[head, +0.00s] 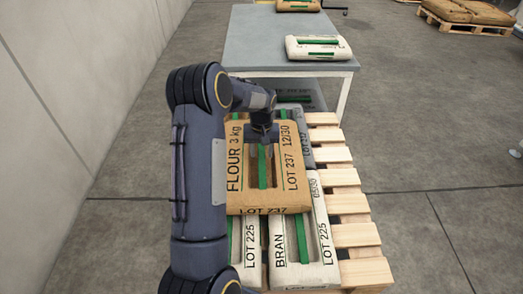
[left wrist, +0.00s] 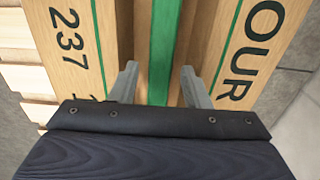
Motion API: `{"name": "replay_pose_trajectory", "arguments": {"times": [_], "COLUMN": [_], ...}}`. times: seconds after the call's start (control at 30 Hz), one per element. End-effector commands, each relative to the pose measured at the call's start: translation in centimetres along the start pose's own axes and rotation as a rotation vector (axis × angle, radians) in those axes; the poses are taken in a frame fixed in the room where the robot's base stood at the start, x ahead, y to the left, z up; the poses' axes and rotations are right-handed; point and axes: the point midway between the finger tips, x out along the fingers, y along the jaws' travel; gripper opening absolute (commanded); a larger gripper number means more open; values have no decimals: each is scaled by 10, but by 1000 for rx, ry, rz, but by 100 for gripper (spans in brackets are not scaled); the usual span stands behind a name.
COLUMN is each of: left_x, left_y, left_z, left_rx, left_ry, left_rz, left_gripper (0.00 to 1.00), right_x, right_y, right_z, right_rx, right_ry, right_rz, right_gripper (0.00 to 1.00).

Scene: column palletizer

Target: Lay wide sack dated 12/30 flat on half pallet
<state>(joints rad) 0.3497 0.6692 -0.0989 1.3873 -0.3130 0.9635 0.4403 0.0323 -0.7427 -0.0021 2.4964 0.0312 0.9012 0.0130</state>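The wide tan flour sack (head: 236,198) marked 12/30 and LOT 237 is above the white bran sacks at the left of the wooden half pallet (head: 350,204). It looks roughly level. I cannot tell whether it rests on them. It also shows in the left wrist view (left wrist: 114,30). My left gripper (head: 265,152) points down at the sack's middle. My right gripper is not in view.
White bran sacks (head: 322,262) and a grey sack (head: 300,152) lie on the pallet. The pallet's right side shows bare slats. Beyond is a grey table (head: 252,52) with a white sack (head: 318,47). Another loaded pallet (head: 470,27) stands far right. Floor to the right is clear.

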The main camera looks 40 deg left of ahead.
Motion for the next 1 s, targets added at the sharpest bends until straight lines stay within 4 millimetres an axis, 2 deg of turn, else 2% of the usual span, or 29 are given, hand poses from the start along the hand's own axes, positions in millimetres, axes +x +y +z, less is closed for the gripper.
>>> {"name": "replay_pose_trajectory", "arguments": {"times": [0.27,0.37,0.57,0.8,1.0], "left_x": [0,-7,-40,-94,-123], "left_y": [0,0,1,0,0], "left_z": [0,0,-1,-1,-1], "left_rx": [0,-1,0,0,-1], "left_ry": [0,1,4,4,2], "left_rz": [0,1,1,2,0], "left_gripper": [45,45,45,45,45], "right_x": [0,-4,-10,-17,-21], "right_y": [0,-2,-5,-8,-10], "right_z": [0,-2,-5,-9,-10], "right_rx": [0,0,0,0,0], "right_ry": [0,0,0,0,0], "right_rz": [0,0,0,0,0], "right_gripper": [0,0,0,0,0]}}
